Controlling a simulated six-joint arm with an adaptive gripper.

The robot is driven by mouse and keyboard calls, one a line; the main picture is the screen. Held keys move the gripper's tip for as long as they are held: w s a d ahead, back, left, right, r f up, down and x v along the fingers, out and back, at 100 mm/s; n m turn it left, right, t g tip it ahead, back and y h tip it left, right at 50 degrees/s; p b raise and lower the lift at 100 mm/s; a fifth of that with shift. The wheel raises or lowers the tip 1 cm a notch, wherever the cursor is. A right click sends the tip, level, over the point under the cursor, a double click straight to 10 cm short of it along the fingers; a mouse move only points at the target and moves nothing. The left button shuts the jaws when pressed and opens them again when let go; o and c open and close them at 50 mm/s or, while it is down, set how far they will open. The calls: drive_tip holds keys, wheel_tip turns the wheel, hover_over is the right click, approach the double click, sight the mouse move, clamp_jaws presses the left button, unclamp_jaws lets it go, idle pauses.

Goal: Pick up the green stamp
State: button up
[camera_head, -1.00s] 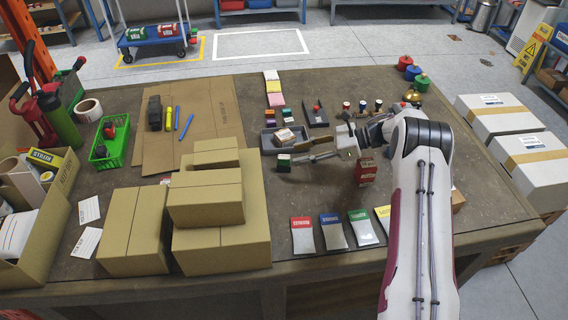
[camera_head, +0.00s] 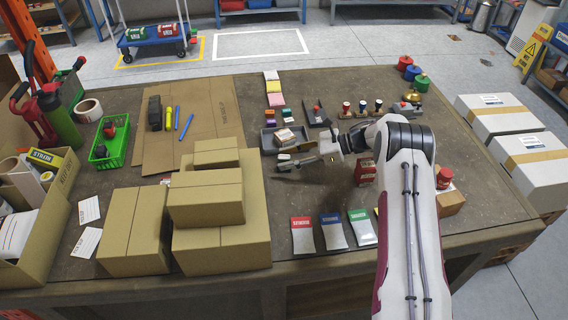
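My gripper (camera_head: 300,161) reaches left from the arm, low over the middle of the table. The gripper's wrist is partly hidden by the arm.
A grey tray (camera_head: 264,143) holding a box lies just behind the gripper. A red box (camera_head: 365,172) stands close to the right, under the forearm. Stacked cartons (camera_head: 205,195) rise to the left. Coloured packets (camera_head: 333,231) lie at the front edge.

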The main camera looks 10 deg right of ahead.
drive_tip(key=shift+w+a+f, duration=0.1)
drive_tip(key=shift+a+f, duration=0.1)
drive_tip(key=shift+a, duration=0.3)
clamp_jaws()
